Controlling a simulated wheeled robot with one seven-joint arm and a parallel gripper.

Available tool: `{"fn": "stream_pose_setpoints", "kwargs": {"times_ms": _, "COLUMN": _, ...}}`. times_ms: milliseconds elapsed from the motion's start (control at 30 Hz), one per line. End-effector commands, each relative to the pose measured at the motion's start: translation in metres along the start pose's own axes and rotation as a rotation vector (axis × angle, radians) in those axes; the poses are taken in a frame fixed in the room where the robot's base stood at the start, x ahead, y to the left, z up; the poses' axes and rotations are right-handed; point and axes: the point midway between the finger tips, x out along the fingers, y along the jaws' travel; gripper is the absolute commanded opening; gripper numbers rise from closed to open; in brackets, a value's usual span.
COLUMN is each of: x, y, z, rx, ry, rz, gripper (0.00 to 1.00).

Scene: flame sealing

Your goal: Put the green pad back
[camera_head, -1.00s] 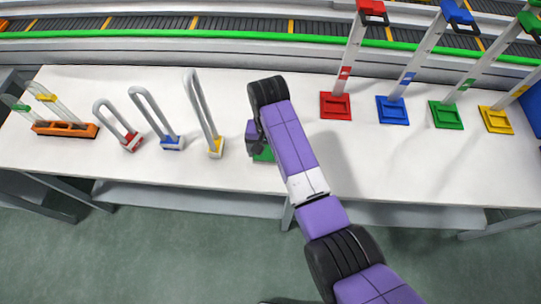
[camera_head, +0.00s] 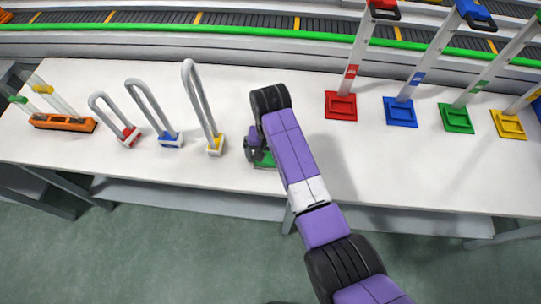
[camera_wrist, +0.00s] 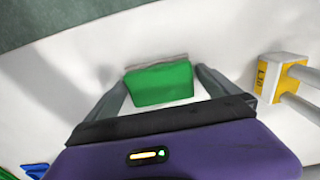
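The green pad (camera_wrist: 160,85) shows in the wrist view as a green block with a grey strip along its far edge, between my gripper's fingers. In the head view only a small green part (camera_head: 267,161) shows low on the white table, mostly hidden by my gripper (camera_head: 256,153). In the wrist view the two grey fingers of my gripper (camera_wrist: 161,77) are spread apart, one close at each side of the green block. Whether they touch it cannot be told. A green square base with a tall handle (camera_head: 456,118) stands at the right.
Left of my gripper stand yellow (camera_head: 216,146), blue (camera_head: 170,139) and red (camera_head: 130,137) blocks with grey loop handles, and an orange holder (camera_head: 62,123). Right are red (camera_head: 340,106), blue (camera_head: 400,112) and yellow (camera_head: 508,124) bases with tall handles. Table between is clear.

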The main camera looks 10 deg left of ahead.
Motion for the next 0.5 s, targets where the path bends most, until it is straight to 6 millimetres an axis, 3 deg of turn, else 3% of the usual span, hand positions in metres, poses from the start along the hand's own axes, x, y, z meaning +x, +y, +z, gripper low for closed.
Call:
{"fn": "stream_pose_setpoints", "kwargs": {"times_ms": 233, "x": -0.018, "y": -0.001, "z": -0.001, "rx": 0.0, "ry": 0.004, "rz": -0.002, "gripper": 1.0}}
{"fn": "stream_pose_setpoints", "kwargs": {"times_ms": 500, "x": -0.073, "y": -0.001, "z": -0.001, "rx": 0.0, "ry": 0.004, "rz": -0.002, "gripper": 1.0}}
